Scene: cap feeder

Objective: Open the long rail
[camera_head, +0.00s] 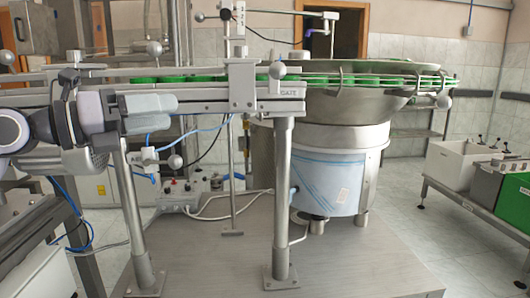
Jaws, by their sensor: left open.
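The long rail (205,93) runs across the upper left of the head view, from the left edge to the cap feeder bowl. A row of green caps (205,78) sits along it. My left gripper (158,109) comes in from the left, in front of the rail at its lower edge, with its fingers pointing right. It is open, and I see nothing between its fingers. It overlaps the rail in the picture; I cannot tell if it touches. It hides part of the rail's front and underside. My right gripper is not in view.
The large metal feeder bowl (345,103) stands right of the rail on a drum. A metal upright and clamp (241,85) cross the rail. Posts (281,200) rise from the steel table (215,262). White and green bins (515,205) stand far right. Blue tubes hang below the rail.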

